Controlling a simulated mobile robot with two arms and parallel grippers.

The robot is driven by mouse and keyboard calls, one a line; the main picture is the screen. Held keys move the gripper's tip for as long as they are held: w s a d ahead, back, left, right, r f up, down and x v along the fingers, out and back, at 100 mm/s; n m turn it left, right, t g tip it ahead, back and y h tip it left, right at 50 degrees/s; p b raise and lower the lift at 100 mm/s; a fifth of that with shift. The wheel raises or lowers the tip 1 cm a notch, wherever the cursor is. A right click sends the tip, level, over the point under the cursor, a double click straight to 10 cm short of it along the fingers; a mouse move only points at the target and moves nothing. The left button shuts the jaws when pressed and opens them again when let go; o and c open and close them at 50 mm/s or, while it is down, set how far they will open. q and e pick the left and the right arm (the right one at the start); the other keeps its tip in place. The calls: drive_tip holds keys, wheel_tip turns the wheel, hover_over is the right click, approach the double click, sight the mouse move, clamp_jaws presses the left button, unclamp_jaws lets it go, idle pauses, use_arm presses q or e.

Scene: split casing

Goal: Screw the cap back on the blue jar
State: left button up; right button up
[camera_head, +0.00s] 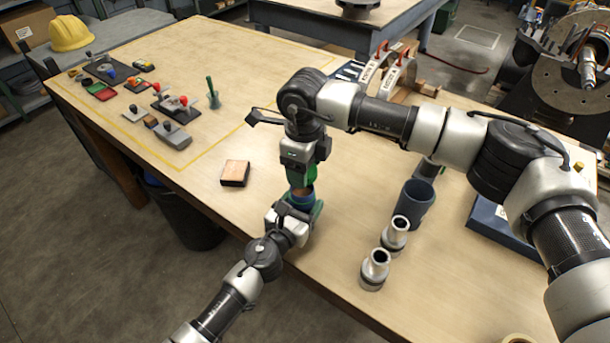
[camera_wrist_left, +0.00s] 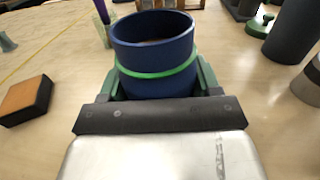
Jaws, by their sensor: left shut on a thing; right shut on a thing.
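The blue jar (camera_head: 300,201) stands upright and open-topped, held by my left gripper (camera_head: 303,208). In the left wrist view the jar (camera_wrist_left: 155,60) has a bright green band, and its rim carries no cap. Green fingers of my left gripper (camera_wrist_left: 160,85) close on both sides of it. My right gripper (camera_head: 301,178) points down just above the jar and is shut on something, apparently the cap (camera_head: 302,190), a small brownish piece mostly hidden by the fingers. I cannot tell whether it touches the jar. My right gripper does not show in the left wrist view.
A wooden block (camera_head: 235,173) lies left of the jar. Two silver fittings (camera_head: 374,268) and a dark cup (camera_head: 414,204) stand to the right. Bare tabletop surrounds the block.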

drive_tip(key=shift+a+f, duration=0.1)
drive_tip(key=shift+f, duration=1.1)
drive_tip(key=shift+f, duration=0.9)
drive_tip(key=shift+f, duration=0.55)
